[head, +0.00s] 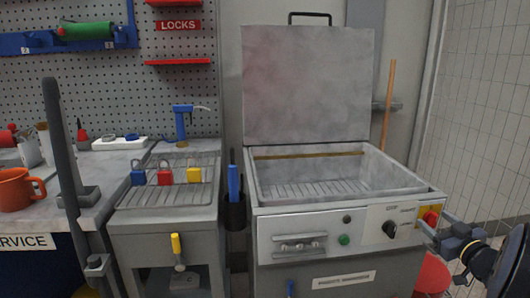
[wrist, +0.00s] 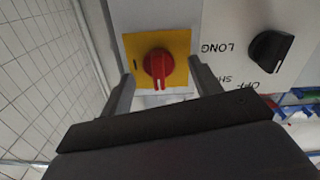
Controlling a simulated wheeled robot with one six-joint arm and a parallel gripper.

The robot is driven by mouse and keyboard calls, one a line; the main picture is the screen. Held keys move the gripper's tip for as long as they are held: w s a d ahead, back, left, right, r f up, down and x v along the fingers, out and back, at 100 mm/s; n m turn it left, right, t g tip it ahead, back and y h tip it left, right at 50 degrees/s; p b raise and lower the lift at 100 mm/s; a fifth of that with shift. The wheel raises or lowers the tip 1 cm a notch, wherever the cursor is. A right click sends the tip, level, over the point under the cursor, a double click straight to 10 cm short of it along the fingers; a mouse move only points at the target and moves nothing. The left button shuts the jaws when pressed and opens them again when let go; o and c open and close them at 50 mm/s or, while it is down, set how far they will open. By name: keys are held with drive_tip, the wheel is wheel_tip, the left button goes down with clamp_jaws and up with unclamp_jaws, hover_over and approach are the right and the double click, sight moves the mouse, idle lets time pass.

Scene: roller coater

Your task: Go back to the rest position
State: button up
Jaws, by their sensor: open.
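My gripper (head: 438,227) is at the right front corner of the grey machine (head: 330,272), in front of the red rotary switch (head: 431,217) on its yellow plate. In the wrist view the red switch (wrist: 158,66) on its yellow plate (wrist: 180,41) shows between the tips of my open gripper (wrist: 162,72). The fingers stand on either side of the switch with gaps; nothing is held. How far the tips are from the panel is hard to tell.
The machine's lid (head: 308,85) stands open over the basin (head: 330,185). A black knob (head: 389,229) and a green button (head: 344,240) are on the panel. Blue, red and yellow padlocks (head: 165,177) are on a rack at left. A red bin (head: 432,273) stands below my gripper.

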drive_tip(key=shift+m, duration=1.1)
drive_tip(key=shift+s+d, duration=0.1)
drive_tip(key=shift+s, duration=0.1)
drive_tip(key=shift+s+p, duration=0.35)
drive_tip(key=shift+s, duration=0.4)
